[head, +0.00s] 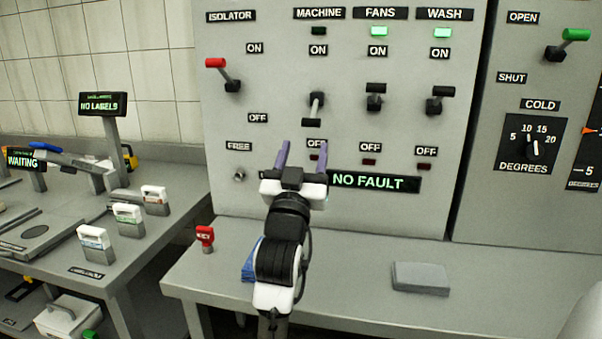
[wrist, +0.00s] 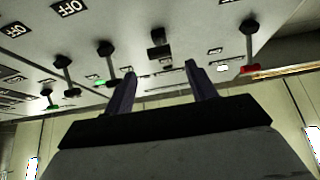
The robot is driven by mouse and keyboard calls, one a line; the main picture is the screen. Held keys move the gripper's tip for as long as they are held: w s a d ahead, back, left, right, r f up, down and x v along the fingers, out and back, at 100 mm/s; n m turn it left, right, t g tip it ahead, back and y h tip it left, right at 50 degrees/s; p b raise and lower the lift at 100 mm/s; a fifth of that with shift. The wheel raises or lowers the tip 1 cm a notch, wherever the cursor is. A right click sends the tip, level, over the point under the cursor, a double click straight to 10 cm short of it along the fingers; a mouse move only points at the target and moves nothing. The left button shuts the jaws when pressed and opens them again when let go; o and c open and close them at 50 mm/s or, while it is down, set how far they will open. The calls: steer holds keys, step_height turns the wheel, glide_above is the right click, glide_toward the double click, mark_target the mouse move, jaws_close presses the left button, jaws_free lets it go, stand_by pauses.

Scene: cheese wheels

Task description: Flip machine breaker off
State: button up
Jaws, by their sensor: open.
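The machine breaker (head: 316,105) is a grey lever with a black handle on the upright panel, under the MACHINE label (head: 318,13). Its handle points down toward its OFF side, unlike the two breakers to its right. It also shows in the wrist view (wrist: 158,38), beyond my fingertips. Its green lamp (head: 319,31) looks dimmer than the other two. My gripper (head: 303,150) is open and empty below the handle, apart from it, and covers part of the lower OFF label. Both fingers show in the wrist view (wrist: 157,75).
The fans breaker (head: 375,96) and wash breaker (head: 438,99) point up, with bright green lamps. The red-handled isolator (head: 225,75) is up at left. A NO FAULT display (head: 374,182) sits right of my gripper. The bench (head: 350,270) below holds a grey pad (head: 420,277).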

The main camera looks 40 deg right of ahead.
steer(key=v, duration=0.2)
steer(key=shift+s+a+f, duration=0.15)
steer(key=shift+s+a, duration=0.05)
steer(key=shift+s, duration=0.05)
steer(key=shift+w, duration=0.1)
